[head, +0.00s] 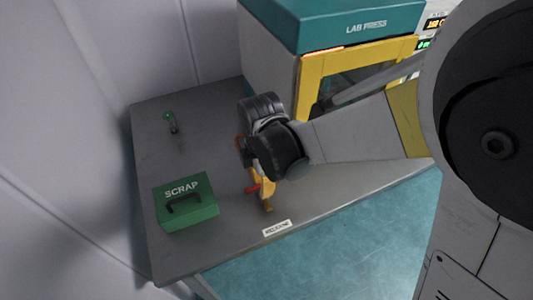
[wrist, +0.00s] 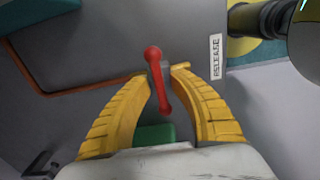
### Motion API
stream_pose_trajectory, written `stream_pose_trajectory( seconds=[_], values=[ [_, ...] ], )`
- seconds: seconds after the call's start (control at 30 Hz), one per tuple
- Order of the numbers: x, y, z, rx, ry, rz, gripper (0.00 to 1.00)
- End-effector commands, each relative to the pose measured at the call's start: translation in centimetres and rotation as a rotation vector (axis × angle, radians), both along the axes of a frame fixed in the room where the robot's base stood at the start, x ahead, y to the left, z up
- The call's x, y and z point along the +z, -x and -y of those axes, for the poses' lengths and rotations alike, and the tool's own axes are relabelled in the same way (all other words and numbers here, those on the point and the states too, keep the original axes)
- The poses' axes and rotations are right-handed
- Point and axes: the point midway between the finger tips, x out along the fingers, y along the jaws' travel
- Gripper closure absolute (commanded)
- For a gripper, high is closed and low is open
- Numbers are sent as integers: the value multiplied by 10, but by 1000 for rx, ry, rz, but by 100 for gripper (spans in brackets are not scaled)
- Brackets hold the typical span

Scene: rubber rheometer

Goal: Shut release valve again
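The release valve's red lever (wrist: 157,82) shows in the wrist view, with its round knob toward the top. Part of it also shows as a red bit by my gripper in the head view (head: 253,189). My gripper (wrist: 166,70) has two yellow curved fingers, one on each side of the lever. Its fingertips are apart, and a gap shows between the lever and the right finger. I cannot tell whether the left finger touches it. The white RELEASE label (wrist: 216,57) lies to the right of the lever; in the head view it is near the bench's front edge (head: 277,228).
A green SCRAP box (head: 187,203) with a dark handle stands left of my gripper on the grey bench (head: 200,130). The teal LAB PRESS (head: 345,25) with a yellow frame stands behind. An orange-brown pipe (wrist: 85,88) runs toward the lever.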

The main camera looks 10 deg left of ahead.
Motion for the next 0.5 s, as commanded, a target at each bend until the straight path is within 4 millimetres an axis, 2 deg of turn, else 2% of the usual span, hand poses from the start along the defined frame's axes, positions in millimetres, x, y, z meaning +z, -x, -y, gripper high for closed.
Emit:
stream_pose_trajectory(
  seconds=[0.33,0.5],
  values=[
    [2,0,0,2,-1,1,68],
    [24,0,0,2,-1,1,68]
  ],
)
